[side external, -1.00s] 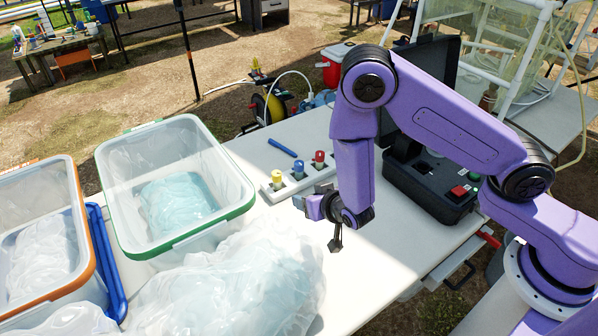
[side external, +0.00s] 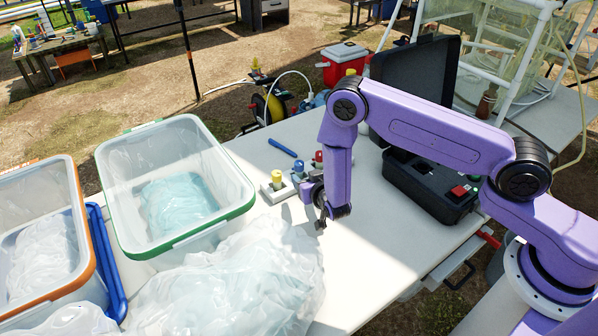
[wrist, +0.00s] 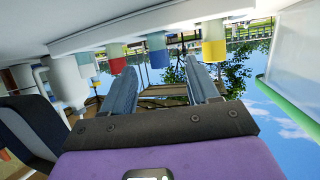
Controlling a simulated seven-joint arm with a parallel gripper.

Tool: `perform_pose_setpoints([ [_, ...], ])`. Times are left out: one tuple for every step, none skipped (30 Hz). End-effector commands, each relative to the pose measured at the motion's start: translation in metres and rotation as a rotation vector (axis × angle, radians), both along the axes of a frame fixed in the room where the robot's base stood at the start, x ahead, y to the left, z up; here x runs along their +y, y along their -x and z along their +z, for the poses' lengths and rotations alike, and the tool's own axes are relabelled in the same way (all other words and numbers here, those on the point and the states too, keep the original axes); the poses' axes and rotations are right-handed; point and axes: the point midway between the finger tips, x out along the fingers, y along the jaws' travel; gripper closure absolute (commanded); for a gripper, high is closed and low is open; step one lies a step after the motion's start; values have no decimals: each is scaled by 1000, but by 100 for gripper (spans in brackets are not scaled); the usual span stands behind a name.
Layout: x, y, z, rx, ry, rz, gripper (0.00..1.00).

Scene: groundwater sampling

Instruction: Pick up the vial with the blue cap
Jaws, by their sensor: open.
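The vial with the blue cap (side external: 298,165) stands upright in a white rack (side external: 284,190), between a yellow-capped vial (side external: 277,178) and a red-capped vial (side external: 318,157). The wrist view is upside down. There the blue cap (wrist: 157,57) shows beyond and between the two finger ends of my gripper (wrist: 159,68). The fingers are apart with nothing held between them. In the side view my gripper is low over the table, at the near right side of the rack, and its fingers are mostly hidden by my wrist.
The red cap (wrist: 117,65) and yellow cap (wrist: 214,53) lie just outside the fingers' line in the wrist view. A blue pen-like object (side external: 283,148) lies behind the rack. A green-rimmed bin (side external: 240,208) is left, plastic bags (side external: 240,280) in front, an open black case (side external: 425,185) right.

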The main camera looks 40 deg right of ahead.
Motion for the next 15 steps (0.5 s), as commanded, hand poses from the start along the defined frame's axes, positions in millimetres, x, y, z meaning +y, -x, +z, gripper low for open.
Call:
perform_pose_setpoints([
  [-2,-5,-2,-1,-1,-2,40],
  [-2,-8,-3,-1,-2,-1,40],
  [-3,-10,-4,-2,0,0,40],
  [-3,-11,-5,-1,0,0,40],
  [-3,-12,-5,-1,0,0,40],
  [-4,-13,-6,0,0,0,40],
  [-4,-14,-6,0,0,0,40],
  [-5,-16,-6,0,-1,0,40],
  [-6,-18,-8,0,-1,-1,40],
  [-7,-21,-9,0,-1,-2,40],
  [-9,-24,-10,-1,-1,-2,40],
  [-11,-29,-11,-2,-1,-3,40],
  [-12,-33,-13,-2,-1,-3,40],
  [-14,-36,-15,-1,-2,-3,40],
  [-15,-41,-16,-1,-1,-3,40],
])
